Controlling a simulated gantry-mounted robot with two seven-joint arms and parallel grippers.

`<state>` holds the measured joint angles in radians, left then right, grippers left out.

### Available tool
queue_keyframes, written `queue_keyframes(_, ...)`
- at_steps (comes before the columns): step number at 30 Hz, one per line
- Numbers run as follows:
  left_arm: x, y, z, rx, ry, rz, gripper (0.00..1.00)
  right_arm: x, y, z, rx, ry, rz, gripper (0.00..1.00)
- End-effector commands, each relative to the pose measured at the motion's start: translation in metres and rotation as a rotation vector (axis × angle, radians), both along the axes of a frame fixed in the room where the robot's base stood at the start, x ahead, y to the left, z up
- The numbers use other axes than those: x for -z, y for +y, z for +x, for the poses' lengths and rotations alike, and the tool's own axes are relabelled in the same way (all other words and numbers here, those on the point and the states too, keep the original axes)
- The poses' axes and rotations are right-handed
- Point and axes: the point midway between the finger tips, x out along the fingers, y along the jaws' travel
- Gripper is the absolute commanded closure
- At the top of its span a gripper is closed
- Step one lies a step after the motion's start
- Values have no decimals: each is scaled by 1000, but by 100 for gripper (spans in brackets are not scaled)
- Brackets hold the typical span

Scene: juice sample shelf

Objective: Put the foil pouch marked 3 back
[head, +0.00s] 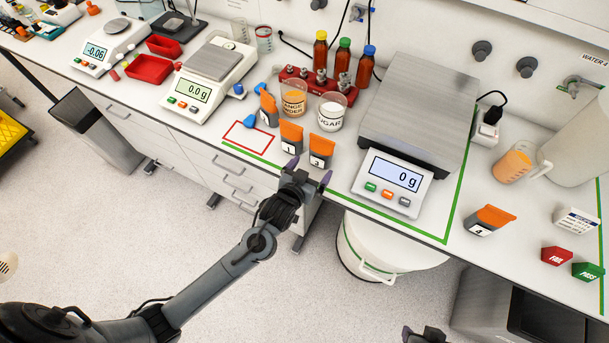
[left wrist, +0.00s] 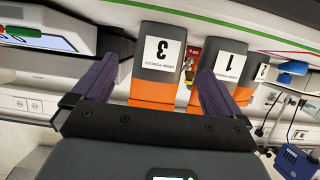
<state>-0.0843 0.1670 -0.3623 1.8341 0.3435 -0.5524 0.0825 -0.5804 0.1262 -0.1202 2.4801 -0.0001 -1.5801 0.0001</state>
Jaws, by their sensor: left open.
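The foil pouch marked 3 (head: 321,150), orange and dark grey with a white label, stands on the bench beside the pouch marked 1 (head: 290,136). My left gripper (head: 309,171) is open at the bench's front edge, just in front of pouch 3. In the left wrist view, pouch 3 (left wrist: 158,62) appears upside down, between the two purple fingers, with pouch 1 (left wrist: 231,66) beyond one finger. I cannot tell whether the fingers touch it. A dark part at the bottom edge of the head view may be my right gripper (head: 425,335); its fingers are not clear.
Pouch 2 (head: 267,108) stands behind pouch 1, and pouch 4 (head: 490,220) stands far right. A bare red outline (head: 240,149) lies left of pouch 1. A large scale (head: 394,183) reading 0 g is close on the right. Powder cups (head: 331,111) stand behind.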

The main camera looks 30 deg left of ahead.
Motion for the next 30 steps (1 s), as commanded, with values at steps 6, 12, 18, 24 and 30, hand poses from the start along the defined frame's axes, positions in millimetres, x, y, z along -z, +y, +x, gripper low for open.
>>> queue_keyframes(6,-11,0,-28,0,2,-1,0,-3,0,0,0,0,0,57)
queue_keyframes(12,-15,0,-41,1,13,-3,0,-4,1,0,2,-1,3,57)
queue_keyframes(18,-1,1,-83,34,198,-13,0,-4,2,0,5,0,7,57)
queue_keyframes(24,9,12,-169,93,522,14,0,-4,2,0,6,-1,10,57)
queue_keyframes(30,3,29,-243,128,770,75,0,-4,2,0,6,-1,10,57)
